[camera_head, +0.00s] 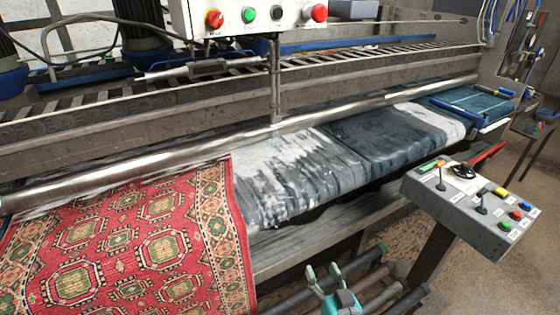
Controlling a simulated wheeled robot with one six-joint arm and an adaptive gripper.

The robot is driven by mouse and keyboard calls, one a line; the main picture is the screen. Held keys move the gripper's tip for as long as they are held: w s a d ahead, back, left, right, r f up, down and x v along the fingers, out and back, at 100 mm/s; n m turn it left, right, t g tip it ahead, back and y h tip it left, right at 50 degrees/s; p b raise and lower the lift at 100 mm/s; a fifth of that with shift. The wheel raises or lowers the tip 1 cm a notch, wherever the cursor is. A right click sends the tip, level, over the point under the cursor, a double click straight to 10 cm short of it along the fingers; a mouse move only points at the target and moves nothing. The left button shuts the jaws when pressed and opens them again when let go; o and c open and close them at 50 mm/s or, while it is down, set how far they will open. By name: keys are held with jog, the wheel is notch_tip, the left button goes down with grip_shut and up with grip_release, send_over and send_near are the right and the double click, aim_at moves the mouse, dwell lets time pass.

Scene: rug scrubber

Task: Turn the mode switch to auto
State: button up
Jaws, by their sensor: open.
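A white control box (230,28) hangs at the top centre. It carries a red rotary knob on a yellow plate (214,19), a green button (249,15), a black knob (277,13) and a red button (319,12). A grey console (450,205) on a post stands at the right, with small levers, a black round part (463,171) and coloured buttons. The labels are too small to read, so I cannot tell which control is the mode switch. My gripper (323,271) is open and empty at the bottom centre, left of the console and apart from both panels.
A red patterned rug (130,255) lies at the left under a long metal roller (130,182). Wet, foamy dark rugs (375,145) lie to its right. A vertical post (276,85) holds the control box. Open floor shows at the far right.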

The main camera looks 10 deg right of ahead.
jog(key=w+r+n+y, duration=0.1)
jog(key=w+r, duration=1)
jog(key=r, duration=0.4)
jog(key=w+r+n+y, duration=0.1)
jog(key=w+r+y, duration=0.1)
jog(key=w+r, duration=1.1)
jog(key=s+a+r+n+t+y, duration=0.1)
jog(key=s+r+n, duration=0.15)
jog(key=r, duration=1.65)
jog(key=s+a+r+n+y, duration=0.1)
jog(key=s+r, duration=0.2)
jog(key=r, duration=1.6)
jog(key=x, duration=1.1)
jog(key=shift+d, duration=0.25)
jog(key=shift+m, duration=0.25)
grip_shut()
